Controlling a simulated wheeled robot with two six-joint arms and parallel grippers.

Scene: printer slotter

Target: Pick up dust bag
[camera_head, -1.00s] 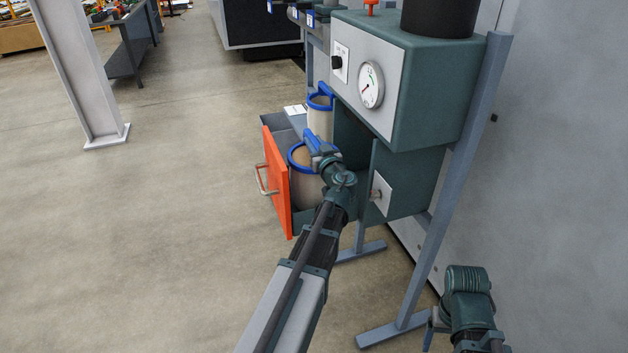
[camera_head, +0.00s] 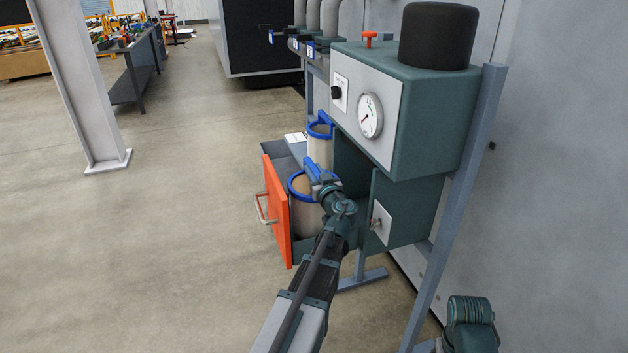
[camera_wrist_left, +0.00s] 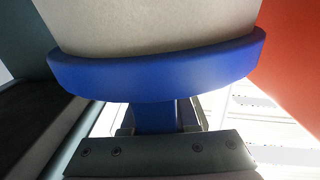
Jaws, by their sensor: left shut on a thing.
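The nearer dust bag (camera_head: 304,216) has a blue rim and tab, and my left gripper (camera_head: 316,174) is shut on that tab from the near side. In the left wrist view, the jaws (camera_wrist_left: 158,122) close around the blue tab below the curved blue rim (camera_wrist_left: 160,72) and beige bag wall (camera_wrist_left: 150,22). The farther dust bag (camera_head: 319,148) stands behind it. My right arm shows only its wrist at the lower right; its jaws are not clear.
The green machine housing (camera_head: 420,120) with a gauge (camera_head: 369,115) overhangs the drawer on the right. A grey support leg (camera_head: 455,200) stands to the right.

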